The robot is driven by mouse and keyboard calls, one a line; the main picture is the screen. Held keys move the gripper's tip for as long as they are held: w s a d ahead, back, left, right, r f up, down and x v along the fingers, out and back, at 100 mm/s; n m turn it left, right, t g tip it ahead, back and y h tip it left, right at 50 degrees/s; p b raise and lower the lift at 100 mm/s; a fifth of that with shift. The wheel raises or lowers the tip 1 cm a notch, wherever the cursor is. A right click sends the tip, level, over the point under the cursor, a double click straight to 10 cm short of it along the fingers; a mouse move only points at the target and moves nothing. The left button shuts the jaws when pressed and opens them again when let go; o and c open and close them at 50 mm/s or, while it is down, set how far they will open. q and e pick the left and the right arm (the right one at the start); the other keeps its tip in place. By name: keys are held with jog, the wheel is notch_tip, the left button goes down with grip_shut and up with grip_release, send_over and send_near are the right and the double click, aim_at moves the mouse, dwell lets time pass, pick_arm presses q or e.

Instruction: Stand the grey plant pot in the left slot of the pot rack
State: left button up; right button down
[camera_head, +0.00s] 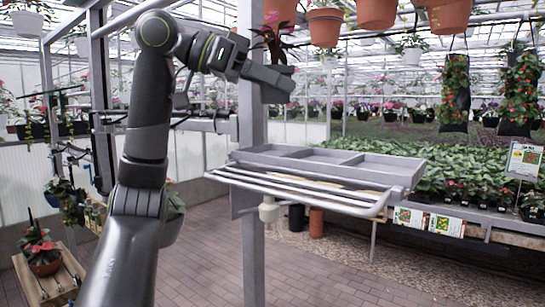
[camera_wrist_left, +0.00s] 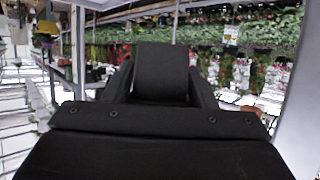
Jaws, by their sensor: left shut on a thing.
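My left gripper (camera_head: 275,82) is raised high, above and behind the left end of the pot rack (camera_head: 405,172). It is shut on the grey plant pot, a dark grey block-like shape (camera_wrist_left: 162,72) between the fingers in the left wrist view. In the head view the pot is mostly hidden by the gripper, and a reddish-leaved plant (camera_head: 272,38) shows just above it. The rack is a grey tray with several slots side by side; its left slot (camera_head: 268,150) looks empty. My right gripper is not in view.
A grey post (camera_head: 250,110) stands by the rack's left end. Metal rails (camera_head: 300,190) run along the rack's front. Terracotta pots (camera_head: 325,27) hang overhead. Planted benches (camera_head: 470,170) fill the right. A potted red plant (camera_head: 45,258) sits on a wooden stand at lower left.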

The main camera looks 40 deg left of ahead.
aim_at(262, 103)
pick_arm(q)
jog(key=f, duration=0.1)
jog(key=f+b, duration=0.1)
jog(key=f, duration=0.2)
jog(key=shift+s+d+f, duration=0.1)
jog(key=shift+s+d, duration=0.15)
jog(key=shift+s, duration=0.1)
jog(key=f+b, duration=0.2)
jog(key=f, duration=0.1)
jog(key=shift+w+a+f, duration=0.1)
jog(key=shift+w, duration=0.1)
jog(key=shift+s+f+b, duration=0.15)
jog(key=shift+f+b, duration=0.15)
jog(key=shift+f, duration=0.25)
jog(key=o, duration=0.6)
jog(key=shift+f, duration=0.2)
jog(key=o, duration=0.4)
jog(key=shift+r, duration=0.1)
